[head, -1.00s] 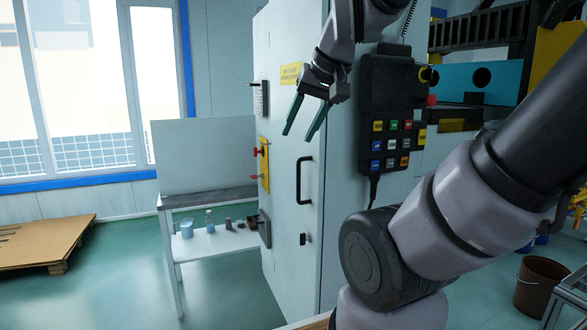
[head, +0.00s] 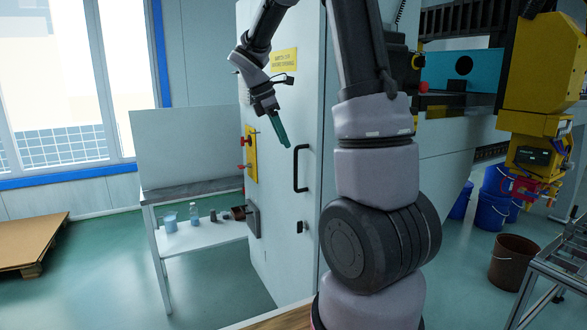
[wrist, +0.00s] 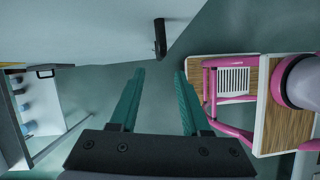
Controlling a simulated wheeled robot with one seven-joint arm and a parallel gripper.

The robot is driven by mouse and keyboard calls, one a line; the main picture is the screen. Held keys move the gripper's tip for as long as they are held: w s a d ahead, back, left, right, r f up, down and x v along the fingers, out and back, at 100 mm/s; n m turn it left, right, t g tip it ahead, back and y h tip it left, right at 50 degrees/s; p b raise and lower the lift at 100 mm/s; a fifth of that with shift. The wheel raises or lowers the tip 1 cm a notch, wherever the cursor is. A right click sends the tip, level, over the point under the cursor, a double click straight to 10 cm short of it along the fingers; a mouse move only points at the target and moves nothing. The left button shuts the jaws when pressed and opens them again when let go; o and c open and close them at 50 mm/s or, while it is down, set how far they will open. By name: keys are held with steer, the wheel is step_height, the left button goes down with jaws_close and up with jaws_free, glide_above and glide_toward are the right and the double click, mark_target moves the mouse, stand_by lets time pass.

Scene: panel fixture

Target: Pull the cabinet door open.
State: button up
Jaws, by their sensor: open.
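The pale cabinet door (head: 285,225) is shut. Its black vertical bar handle (head: 301,168) is on the right half, with a small black latch (head: 300,227) below it. My gripper (head: 284,143) is in front of the door, left of and slightly above the handle, its green fingers pointing down and right. In the wrist view the two fingers (wrist: 158,75) are apart with nothing between them. A black fitting, apparently the handle (wrist: 160,37), stands out from the pale surface beyond the fingertips. The gap between fingers and handle is hard to judge.
A red knob on a yellow plate (head: 250,155) sits on the cabinet's left side. A low table (head: 185,190) with small containers stands to the left. A brown bucket (head: 513,262) and blue buckets (head: 490,210) are at right. Floor in front of the table is clear.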

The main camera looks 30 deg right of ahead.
glide_above(295, 187)
steer(key=f, duration=0.9)
steer(key=shift+w+d+f, duration=0.2)
steer(key=shift+w+f, duration=0.05)
steer(key=shift+f, duration=0.05)
steer(key=shift+c, duration=0.4)
jaws_close()
stand_by(0.5)
